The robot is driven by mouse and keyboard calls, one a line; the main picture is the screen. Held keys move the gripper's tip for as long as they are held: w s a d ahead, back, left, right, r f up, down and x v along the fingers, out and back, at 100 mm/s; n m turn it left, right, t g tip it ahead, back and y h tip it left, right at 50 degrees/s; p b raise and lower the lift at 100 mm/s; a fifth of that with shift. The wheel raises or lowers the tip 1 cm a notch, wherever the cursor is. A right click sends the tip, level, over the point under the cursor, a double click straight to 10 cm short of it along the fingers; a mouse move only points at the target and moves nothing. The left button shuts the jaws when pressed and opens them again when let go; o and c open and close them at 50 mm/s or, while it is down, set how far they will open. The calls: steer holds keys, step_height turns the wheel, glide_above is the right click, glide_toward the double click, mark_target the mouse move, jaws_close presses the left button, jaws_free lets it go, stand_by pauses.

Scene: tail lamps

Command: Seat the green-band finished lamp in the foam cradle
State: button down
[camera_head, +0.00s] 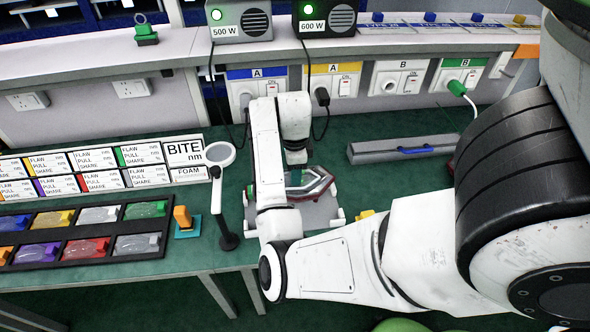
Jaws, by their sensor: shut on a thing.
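A lamp (318,187) with a red edge and a grey body is under my gripper (297,172) at the middle of the bench. A bit of green shows at its upper side. My gripper points down and is shut on the lamp; my own wrist and forearm hide its left part. Below and around the lamp is a pale grey fixture (322,214) with small white posts at its corners. I cannot tell whether this is the foam cradle, or whether the lamp touches it.
A magnifier on a stand (228,240) and an orange block on a blue base (185,220) stand left of my arm. A black tray (58,218) holds several coloured lenses. A grey case with a blue handle (402,149) lies behind right. Label cards (85,170) line the left.

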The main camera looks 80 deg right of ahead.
steer(key=shift+f+b, duration=1.7)
steer(key=shift+f, duration=1.6)
steer(key=shift+f+p, duration=0.35)
steer(key=shift+f, duration=0.05)
steer(key=c, duration=0.7)
jaws_free()
steer(key=shift+o, duration=0.2)
step_height(320, 180, up, 11)
steer(key=shift+f+p, duration=0.1)
steer(key=shift+p, duration=0.85)
